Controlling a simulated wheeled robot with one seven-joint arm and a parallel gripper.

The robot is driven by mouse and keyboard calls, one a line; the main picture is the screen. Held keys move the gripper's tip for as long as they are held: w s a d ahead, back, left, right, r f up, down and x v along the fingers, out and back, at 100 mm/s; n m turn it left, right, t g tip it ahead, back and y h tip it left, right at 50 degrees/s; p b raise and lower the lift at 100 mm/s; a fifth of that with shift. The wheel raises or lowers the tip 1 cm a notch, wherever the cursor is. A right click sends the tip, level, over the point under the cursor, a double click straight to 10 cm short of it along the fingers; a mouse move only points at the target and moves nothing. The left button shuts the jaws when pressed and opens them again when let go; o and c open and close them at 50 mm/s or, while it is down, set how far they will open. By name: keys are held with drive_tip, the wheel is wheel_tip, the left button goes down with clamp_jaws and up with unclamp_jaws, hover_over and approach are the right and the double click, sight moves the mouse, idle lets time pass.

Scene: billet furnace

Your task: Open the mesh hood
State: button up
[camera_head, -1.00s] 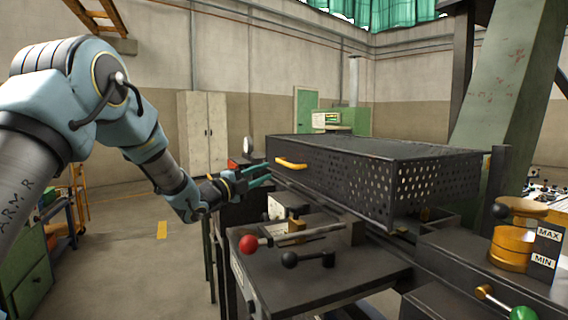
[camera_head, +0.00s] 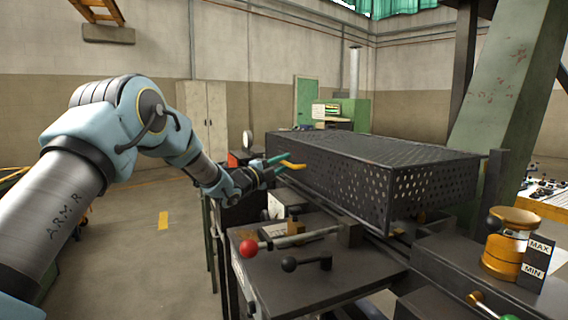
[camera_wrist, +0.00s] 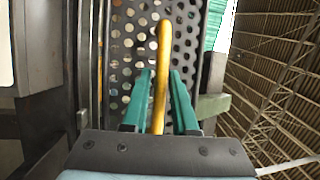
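The mesh hood (camera_head: 370,170) is a dark perforated box lying closed over the bench, and its holes fill the wrist view (camera_wrist: 185,45). A yellow handle (camera_head: 294,166) sticks out from its left face, and it also shows in the wrist view (camera_wrist: 160,85). My gripper (camera_head: 276,165) is at the handle with its teal fingers pointing toward the hood. In the wrist view, the fingers stand open on either side of the handle, with a gap on each side. In the head view, the gripper covers part of the handle.
A yellow cylinder (camera_head: 508,250) with a MAX/MIN plate (camera_head: 536,262) is at right.

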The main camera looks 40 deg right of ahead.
clamp_jaws()
idle(1.2)
